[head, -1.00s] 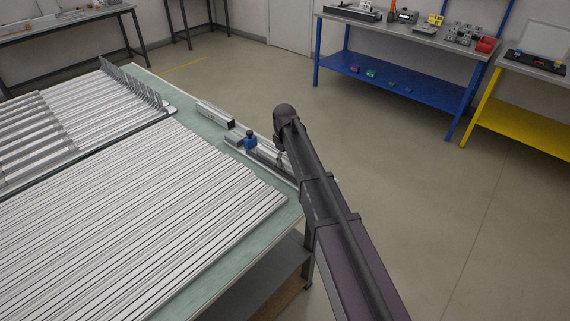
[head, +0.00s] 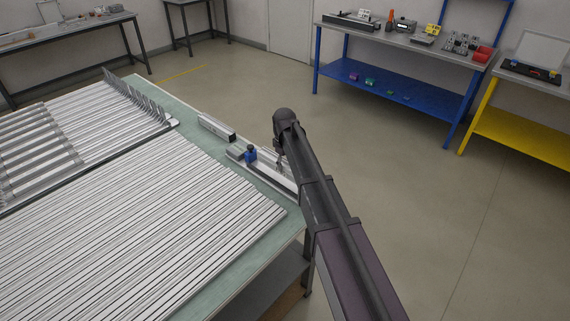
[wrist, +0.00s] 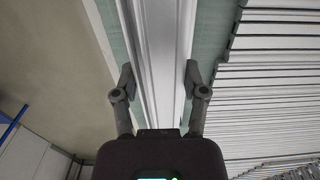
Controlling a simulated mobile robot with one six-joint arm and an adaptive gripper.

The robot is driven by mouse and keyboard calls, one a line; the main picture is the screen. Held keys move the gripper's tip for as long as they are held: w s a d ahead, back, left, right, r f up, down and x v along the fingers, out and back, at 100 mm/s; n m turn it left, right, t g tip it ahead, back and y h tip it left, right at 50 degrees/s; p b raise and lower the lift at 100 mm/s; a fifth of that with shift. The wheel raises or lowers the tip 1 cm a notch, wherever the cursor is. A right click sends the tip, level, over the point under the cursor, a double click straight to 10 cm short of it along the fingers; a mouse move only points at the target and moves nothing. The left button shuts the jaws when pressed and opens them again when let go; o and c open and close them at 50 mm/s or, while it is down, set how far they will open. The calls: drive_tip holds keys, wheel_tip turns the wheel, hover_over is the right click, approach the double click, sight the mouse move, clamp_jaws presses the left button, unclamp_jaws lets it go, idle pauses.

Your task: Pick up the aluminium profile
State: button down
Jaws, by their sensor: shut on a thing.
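A long silvery aluminium profile (wrist: 162,35) runs up the middle of the wrist view, between the two fingers of my gripper (wrist: 158,74). The gripper is shut on it, with one dark finger at each side. In the head view a light strip of the profile (head: 270,174) shows near the table's right edge, beside a blue-topped device. My gripper (head: 282,163) points down there, mostly hidden behind my dark arm. Whether the profile touches the surface below cannot be told.
The green table (head: 232,275) holds many parallel profiles at left and upright metal plates (head: 138,95) farther back. The blue-topped device (head: 250,155) and a grey bar (head: 216,128) are close to my gripper. Open floor lies right, before a blue bench (head: 395,88).

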wheel_tip(320, 180, up, 13)
drive_tip(key=p, duration=1.1)
drive_tip(key=shift+p, duration=0.4)
drive_tip(key=shift+f, duration=0.1)
drive_tip(key=shift+f, duration=0.1)
drive_tip(key=b, duration=0.7)
hover_over(285, 162)
wheel_tip(285, 162, down, 6)
drive_tip(key=shift+a+f, duration=0.15)
drive_tip(key=shift+f, duration=0.05)
